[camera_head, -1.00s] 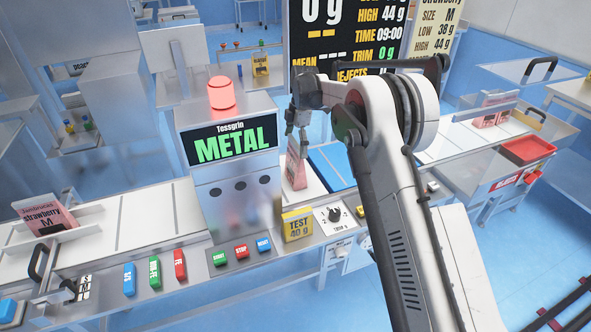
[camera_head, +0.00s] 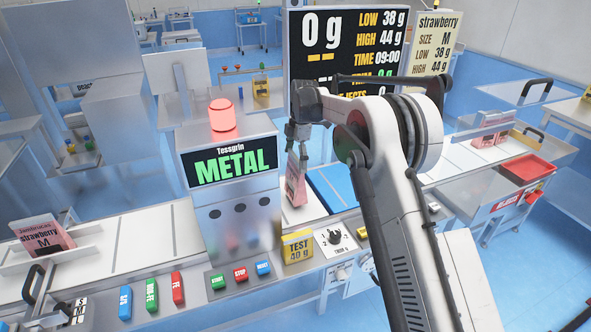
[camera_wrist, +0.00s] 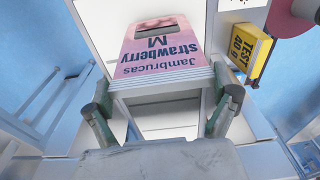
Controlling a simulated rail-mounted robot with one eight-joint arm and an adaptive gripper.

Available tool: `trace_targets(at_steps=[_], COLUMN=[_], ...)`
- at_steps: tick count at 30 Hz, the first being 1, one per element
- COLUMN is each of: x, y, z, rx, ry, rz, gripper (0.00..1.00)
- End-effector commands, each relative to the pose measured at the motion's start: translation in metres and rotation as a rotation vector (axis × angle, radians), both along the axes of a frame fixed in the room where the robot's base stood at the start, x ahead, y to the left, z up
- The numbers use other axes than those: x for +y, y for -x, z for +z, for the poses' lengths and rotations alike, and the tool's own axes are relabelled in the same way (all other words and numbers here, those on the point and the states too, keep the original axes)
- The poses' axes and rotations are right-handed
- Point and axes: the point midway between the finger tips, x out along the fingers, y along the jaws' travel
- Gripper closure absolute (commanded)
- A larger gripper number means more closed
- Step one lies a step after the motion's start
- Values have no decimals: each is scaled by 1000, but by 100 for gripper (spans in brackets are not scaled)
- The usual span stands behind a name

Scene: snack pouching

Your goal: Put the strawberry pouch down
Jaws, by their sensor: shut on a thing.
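My gripper (camera_head: 298,143) is shut on the top edge of a pink strawberry pouch (camera_head: 295,188), which hangs below it, slightly tilted. In the head view the pouch is over the white belt section just right of the metal detector and left of the blue plate (camera_head: 333,187). I cannot tell whether its lower end touches the belt. In the wrist view the pouch (camera_wrist: 163,50) runs away from the gripper (camera_wrist: 163,95), with its "Jambrucas strawberry M" print showing, over a pale surface.
The metal detector (camera_head: 232,165) with a red lamp stands close on the left. A red tray (camera_head: 528,168) is at right.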

Motion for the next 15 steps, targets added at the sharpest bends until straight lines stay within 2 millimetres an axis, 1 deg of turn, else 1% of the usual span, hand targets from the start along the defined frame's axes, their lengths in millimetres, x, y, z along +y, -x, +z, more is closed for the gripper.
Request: trace_targets(at_steps=[1,3,6,9,13,15], x=[0,0,0,0,-5,-12], y=[0,0,0,0,2,5], z=[10,23,41,55,64,65], rx=[0,0,0,0,0,0], ry=[0,0,0,0,0,0], rz=[0,0,0,0,-32,-86], gripper=[41,41,41,41,41,41])
